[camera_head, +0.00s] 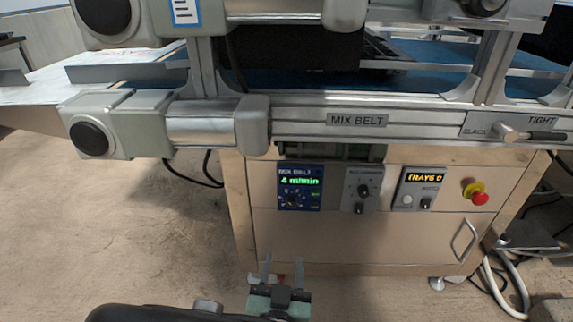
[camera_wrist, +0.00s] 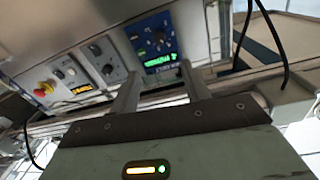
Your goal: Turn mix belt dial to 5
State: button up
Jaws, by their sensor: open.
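The mix belt panel (camera_head: 312,198) is a blue box on the front of the wooden cabinet, and its green display (camera_head: 300,181) reads "4 m/min". The mix belt dial (camera_head: 292,200) is a dark knob below the display. In the wrist view, which is upside down, the blue panel (camera_wrist: 139,30) and its dial (camera_wrist: 158,37) lie beyond the fingertips. My gripper (camera_head: 283,262) is open and empty, below the panel and apart from it in the head view. Its two fingers also show in the wrist view (camera_wrist: 160,70). The dial's pointer is too small to read.
Right of the blue panel are a grey panel with two knobs (camera_head: 363,190), a tray counter panel (camera_head: 420,188) and a red emergency stop (camera_head: 480,198). The metal conveyor rail (camera_head: 300,122) juts out above. Open floor (camera_head: 130,240) lies to the left.

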aim_at(291, 206)
jog(key=w+b, duration=0.1)
jog(key=w, duration=0.4)
jog(key=w+d+b, duration=0.1)
jog(key=w, duration=0.5)
jog(key=w+b, duration=0.2)
jog(key=w, duration=0.3)
jog(key=shift+w+d, duration=0.25)
